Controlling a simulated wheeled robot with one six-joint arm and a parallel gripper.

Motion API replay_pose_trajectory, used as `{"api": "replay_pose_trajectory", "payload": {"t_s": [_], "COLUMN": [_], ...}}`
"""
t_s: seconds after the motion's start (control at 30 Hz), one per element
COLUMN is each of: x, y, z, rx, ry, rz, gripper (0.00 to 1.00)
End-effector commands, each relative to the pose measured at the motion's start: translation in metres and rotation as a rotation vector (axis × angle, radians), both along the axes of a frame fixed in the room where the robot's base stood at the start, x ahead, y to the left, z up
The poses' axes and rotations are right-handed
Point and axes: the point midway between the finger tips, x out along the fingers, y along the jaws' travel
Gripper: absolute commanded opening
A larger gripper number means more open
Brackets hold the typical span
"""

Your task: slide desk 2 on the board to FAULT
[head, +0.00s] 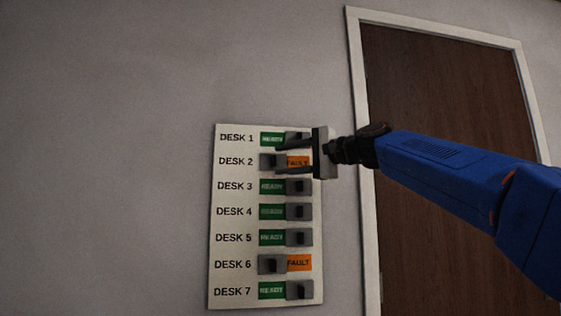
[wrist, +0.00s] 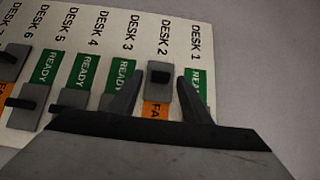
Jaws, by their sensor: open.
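The white board (head: 217,200) hangs on the wall with rows labelled DESK 1 to DESK 7. The desk 2 slider (head: 267,161), a grey plate with a dark knob, is at the left of its row, and the orange FAULT label (head: 297,161) shows to its right. My gripper (head: 279,160) is open, its two fingers reaching in from the right above and below the desk 2 row. In the wrist view the desk 2 slider (wrist: 159,92) stands between the open fingers, with a gap on each side. Contact with the board cannot be told.
The desk 1 slider (head: 298,135) and desk 3 slider (head: 299,186) sit at the right, close to my fingers, with green READY showing. Desk 6 slider (head: 271,264) is at the left with FAULT showing. A brown door (head: 440,80) stands right of the board.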

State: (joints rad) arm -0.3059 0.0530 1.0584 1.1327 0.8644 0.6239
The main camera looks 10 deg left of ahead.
Motion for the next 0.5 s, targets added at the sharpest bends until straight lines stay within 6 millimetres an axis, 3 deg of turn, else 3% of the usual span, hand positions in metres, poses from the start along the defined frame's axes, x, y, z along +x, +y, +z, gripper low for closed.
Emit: {"api": "replay_pose_trajectory", "payload": {"t_s": [0.5], "x": [-0.048], "y": [-0.088], "z": [0.000], "rx": [0.001], "ry": [0.000], "rz": [-0.003], "gripper": [0.44]}}
